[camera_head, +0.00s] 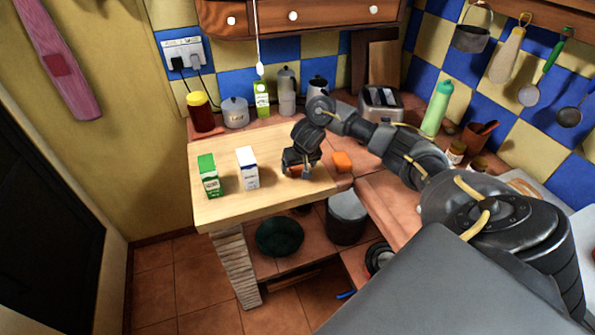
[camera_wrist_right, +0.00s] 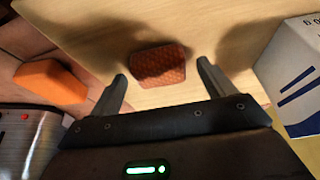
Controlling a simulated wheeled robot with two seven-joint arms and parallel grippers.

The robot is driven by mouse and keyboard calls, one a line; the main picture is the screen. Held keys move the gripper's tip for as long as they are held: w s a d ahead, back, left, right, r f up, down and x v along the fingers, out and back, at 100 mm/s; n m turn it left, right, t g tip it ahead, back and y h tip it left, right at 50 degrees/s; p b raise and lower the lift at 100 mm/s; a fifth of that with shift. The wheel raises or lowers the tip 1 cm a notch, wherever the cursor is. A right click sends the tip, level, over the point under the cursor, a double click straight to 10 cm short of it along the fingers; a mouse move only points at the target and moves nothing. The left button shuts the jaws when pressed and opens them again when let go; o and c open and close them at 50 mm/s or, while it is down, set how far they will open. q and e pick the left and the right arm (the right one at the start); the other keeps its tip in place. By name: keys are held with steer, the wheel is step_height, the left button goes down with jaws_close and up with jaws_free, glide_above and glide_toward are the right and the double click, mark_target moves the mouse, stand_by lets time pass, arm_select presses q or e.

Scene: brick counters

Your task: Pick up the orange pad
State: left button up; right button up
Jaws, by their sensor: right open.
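The orange pad (camera_wrist_right: 158,65), reddish with a textured top, lies flat on the light wooden board. In the right wrist view it sits ahead of and between the two fingers of my right gripper (camera_wrist_right: 162,85), with shadow across its upper part. The fingers are apart, with nothing between them. In the head view, my right gripper (camera_head: 298,172) is low over the board and mostly covers the pad, of which a little orange (camera_head: 295,168) shows. I cannot tell the exact height. My left gripper is not in view.
A plain orange block (camera_head: 342,161) lies right of my right gripper; it also shows in the wrist view (camera_wrist_right: 50,82). A white-blue carton (camera_head: 248,168) and a green-white carton (camera_head: 208,175) stand to the left. A toaster (camera_head: 380,104) and canisters stand behind.

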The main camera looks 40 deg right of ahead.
mark_target(298, 168)
steer(key=c, duration=1.1)
steer(key=shift+o, duration=0.2)
steer(key=shift+r, duration=0.1)
steer(key=shift+r, duration=0.5)
steer(key=r+p, duration=0.1)
steer(key=r, duration=0.2)
steer(key=shift+a+r+p, duration=0.1)
steer(key=shift+a+p, duration=0.1)
steer(key=shift+p, duration=0.1)
steer(key=s+a+r+p, duration=0.2)
steer(key=a+r+p, duration=0.2)
steer(key=a, duration=0.2)
steer(key=s+a+r+p, duration=0.3)
steer(key=a+r+p, duration=0.1)
steer(key=a+p, duration=0.1)
steer(key=shift+s+a+r, duration=0.35)
steer(key=shift+a, duration=0.45)
